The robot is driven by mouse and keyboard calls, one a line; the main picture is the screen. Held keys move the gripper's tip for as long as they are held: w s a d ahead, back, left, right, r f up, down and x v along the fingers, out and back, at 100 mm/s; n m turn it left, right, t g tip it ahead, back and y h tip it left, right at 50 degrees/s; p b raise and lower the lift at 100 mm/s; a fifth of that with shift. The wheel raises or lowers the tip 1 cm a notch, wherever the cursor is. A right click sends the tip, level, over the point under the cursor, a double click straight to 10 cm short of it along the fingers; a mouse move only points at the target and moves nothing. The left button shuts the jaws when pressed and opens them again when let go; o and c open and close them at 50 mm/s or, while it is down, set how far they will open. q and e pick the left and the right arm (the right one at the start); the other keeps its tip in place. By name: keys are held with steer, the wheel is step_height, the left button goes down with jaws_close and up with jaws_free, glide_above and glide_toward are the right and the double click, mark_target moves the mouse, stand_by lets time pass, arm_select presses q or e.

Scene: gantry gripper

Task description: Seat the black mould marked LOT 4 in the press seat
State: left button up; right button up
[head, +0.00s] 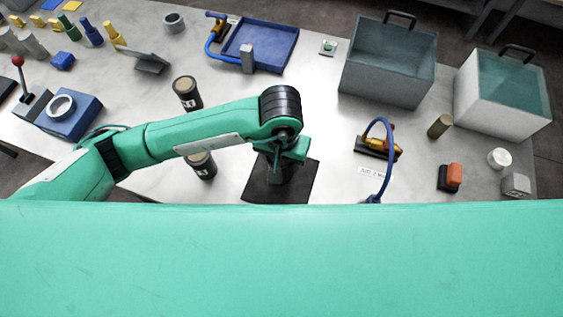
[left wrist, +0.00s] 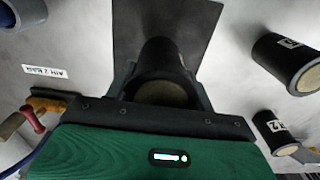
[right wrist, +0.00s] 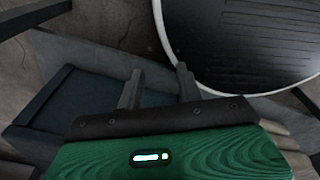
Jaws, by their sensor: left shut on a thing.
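My left gripper (head: 281,165) is shut on a black cylindrical mould (left wrist: 160,52) with a tan end face, over a dark mat (head: 255,188). No label shows on this mould, so I cannot read its lot. Two more black moulds stand to the left in the head view: one farther back (head: 187,92) and one nearer (head: 203,166), partly behind my arm. Their white labels are too small to read surely. A blue block with a grey ring (head: 62,106), possibly the press seat, is at far left beside a red-knobbed lever (head: 18,62). My right gripper (right wrist: 158,88) is open and empty.
A blue tray (head: 285,45) lies at the back. A grey bin (head: 388,85) and a white bin (head: 510,105) stand at the right. A yellow clamp (head: 365,144) with a blue hose stands right of the mat. In the right wrist view, a large round ribbed thing (right wrist: 250,40) is close.

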arm_select(q)
step_height(320, 180, down, 4)
steer(key=shift+r+p, duration=0.25)
steer(key=shift+p, duration=0.3)
steer(key=shift+f, duration=0.1)
steer(key=shift+f+b, duration=0.15)
steer(key=shift+b, duration=0.2)
steer(key=o, duration=1)
